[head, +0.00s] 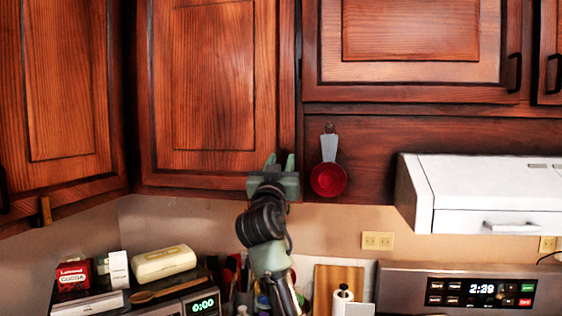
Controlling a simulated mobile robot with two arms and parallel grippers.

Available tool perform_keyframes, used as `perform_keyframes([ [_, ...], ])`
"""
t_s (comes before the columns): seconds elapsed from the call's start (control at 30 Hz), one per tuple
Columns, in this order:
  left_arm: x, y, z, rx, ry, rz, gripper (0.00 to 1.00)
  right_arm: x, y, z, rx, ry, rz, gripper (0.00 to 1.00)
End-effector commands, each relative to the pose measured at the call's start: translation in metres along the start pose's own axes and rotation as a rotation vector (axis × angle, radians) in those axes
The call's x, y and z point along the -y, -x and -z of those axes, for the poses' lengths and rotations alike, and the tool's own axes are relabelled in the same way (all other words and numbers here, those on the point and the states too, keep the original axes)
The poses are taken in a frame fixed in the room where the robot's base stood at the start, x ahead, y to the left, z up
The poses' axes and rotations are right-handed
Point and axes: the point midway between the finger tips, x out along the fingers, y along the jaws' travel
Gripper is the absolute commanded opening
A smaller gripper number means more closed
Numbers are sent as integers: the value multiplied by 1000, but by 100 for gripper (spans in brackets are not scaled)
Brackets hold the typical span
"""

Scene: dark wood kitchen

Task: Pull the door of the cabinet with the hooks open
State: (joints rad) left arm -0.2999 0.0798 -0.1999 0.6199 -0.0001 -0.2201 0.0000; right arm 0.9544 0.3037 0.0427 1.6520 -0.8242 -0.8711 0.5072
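A closed wooden cabinet door (213,80) hangs in the upper middle. To its right, a red measuring cup (328,179) with a grey handle hangs from a small hook (328,128) on the wood panel below another cabinet door (410,45). I cannot tell from this which cabinet holds the hooks. My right gripper (281,160) reaches up from below to the lower right corner of the middle door. Its two fingers point up with a gap between them, and I see nothing held. Contact with the door is unclear. My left gripper is out of view.
A white range hood (480,190) juts out at the right, above a stove panel (460,290). Below at the left are a red cocoa box (73,275), a cream butter dish (163,263) and an appliance reading 0:00 (203,304). Another closed cabinet (60,90) stands far left.

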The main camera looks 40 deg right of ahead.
Motion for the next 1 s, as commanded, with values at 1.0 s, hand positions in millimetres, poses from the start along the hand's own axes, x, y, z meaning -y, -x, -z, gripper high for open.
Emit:
perform_keyframes([
  [1.0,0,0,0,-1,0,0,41,0,0,0,1,0,0,0],
])
